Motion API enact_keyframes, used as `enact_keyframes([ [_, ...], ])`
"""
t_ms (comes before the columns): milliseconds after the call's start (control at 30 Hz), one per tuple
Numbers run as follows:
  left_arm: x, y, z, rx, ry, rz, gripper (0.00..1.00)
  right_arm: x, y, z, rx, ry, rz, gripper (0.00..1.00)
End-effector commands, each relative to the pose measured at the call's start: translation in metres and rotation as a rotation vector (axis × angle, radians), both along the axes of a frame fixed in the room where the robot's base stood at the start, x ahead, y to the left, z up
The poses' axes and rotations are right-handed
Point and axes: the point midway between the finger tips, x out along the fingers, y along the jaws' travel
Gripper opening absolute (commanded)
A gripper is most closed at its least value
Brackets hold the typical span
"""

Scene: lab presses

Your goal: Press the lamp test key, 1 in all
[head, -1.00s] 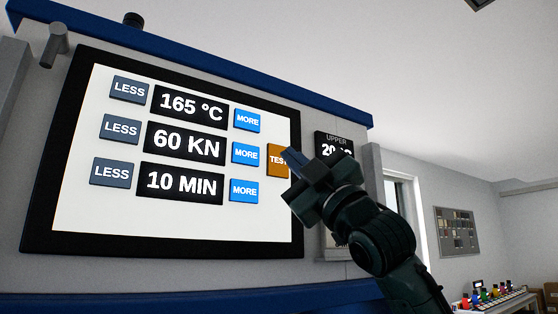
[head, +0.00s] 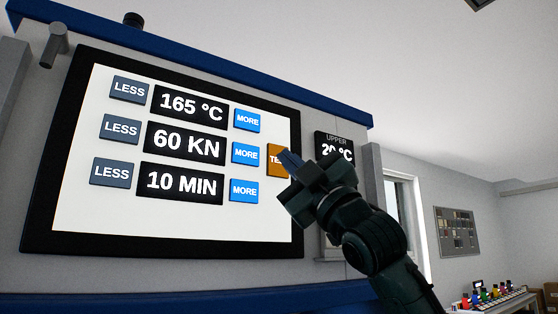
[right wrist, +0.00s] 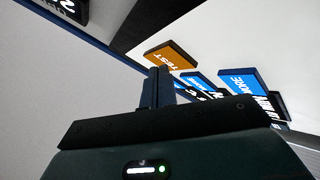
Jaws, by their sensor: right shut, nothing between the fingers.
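The orange lamp test key (head: 275,163), lettered TEST, is at the right edge of the lit panel (head: 150,230). In the head view my right gripper's fingers cover its right part. My right gripper (head: 288,160) is shut and empty, its tips at the key in the picture. In the right wrist view the key (right wrist: 170,56) stands just beyond the shut fingertips (right wrist: 158,72). I cannot tell whether the tips touch it. My left gripper is not in view.
Blue MORE keys (head: 245,153) stand close left of the test key, and grey LESS keys (head: 121,129) further left. Black readouts (head: 185,145) show 165 °C, 60 KN and 10 MIN. A dark UPPER display (head: 335,147) is right of the panel, partly behind my gripper.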

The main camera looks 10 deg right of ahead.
Motion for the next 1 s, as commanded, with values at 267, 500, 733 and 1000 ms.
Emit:
enact_keyframes([
  [267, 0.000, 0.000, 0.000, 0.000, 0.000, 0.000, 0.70, 0.003, 0.001, 0.000, 0.000, 0.000, 0.000, 0.00],
  [500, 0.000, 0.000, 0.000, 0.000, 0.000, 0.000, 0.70, 0.006, 0.002, 0.000, 0.000, 0.001, 0.000, 0.00],
  [733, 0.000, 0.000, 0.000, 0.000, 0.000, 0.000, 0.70, 0.005, 0.002, 0.000, 0.000, 0.001, 0.000, 0.00],
  [1000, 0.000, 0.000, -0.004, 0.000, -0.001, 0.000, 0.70, -0.005, -0.003, -0.001, 0.000, -0.001, -0.002, 0.00],
])
